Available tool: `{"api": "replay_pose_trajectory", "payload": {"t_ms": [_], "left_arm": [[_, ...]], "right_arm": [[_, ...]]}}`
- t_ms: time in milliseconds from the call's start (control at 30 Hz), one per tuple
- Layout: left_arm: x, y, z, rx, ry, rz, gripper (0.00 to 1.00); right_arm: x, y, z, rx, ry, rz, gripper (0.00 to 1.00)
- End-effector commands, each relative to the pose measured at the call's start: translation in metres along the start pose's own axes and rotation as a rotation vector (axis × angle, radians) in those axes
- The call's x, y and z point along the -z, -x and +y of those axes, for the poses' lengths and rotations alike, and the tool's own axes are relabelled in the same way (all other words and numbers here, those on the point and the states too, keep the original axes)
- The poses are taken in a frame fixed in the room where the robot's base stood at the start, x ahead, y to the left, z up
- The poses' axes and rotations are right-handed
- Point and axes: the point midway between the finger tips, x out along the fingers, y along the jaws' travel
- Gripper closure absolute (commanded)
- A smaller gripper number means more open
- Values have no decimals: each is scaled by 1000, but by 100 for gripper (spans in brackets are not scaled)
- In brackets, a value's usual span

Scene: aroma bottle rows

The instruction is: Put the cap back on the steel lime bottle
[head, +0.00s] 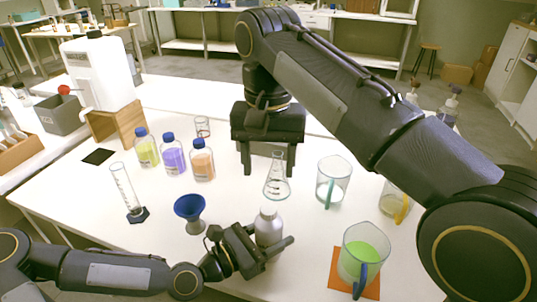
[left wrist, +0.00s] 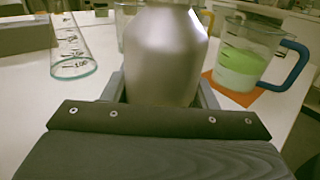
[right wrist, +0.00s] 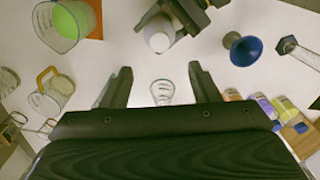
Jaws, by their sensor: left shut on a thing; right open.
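The steel bottle (head: 268,228) stands upright near the front middle of the table. My left gripper (head: 266,243) is shut around its body, as the left wrist view (left wrist: 165,55) also shows. Its pale top shows from above in the right wrist view (right wrist: 159,42); I cannot tell whether a cap is on it. I make out no separate loose cap. My right gripper (head: 268,168) is open and empty, pointing down behind the bottle. The conical flask (head: 276,183) shows between its fingers in the right wrist view, apparently below them.
A blue funnel (head: 190,208) and a graduated cylinder (head: 124,190) stand left of the bottle. A beaker of green liquid (head: 362,256) sits on an orange mat (head: 340,285) at right. Blue-capped bottles (head: 173,157) stand at back left.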

Motion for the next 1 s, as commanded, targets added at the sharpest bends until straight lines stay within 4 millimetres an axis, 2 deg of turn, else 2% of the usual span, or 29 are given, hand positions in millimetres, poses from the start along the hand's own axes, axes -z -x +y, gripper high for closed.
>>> {"api": "replay_pose_trajectory", "payload": {"t_ms": [133,467,500,667,1000], "left_arm": [[0,0,0,0,0,0,100],[0,0,0,0,0,0,100],[0,0,0,0,0,0,42],[0,0,0,0,0,0,22],[0,4,1,-2,1,0,22]], "right_arm": [[0,12,0,1,0,1,44],[0,14,0,0,0,0,44],[0,14,0,0,0,0,44],[0,14,0,0,0,0,44],[0,15,0,0,0,0,44]]}}
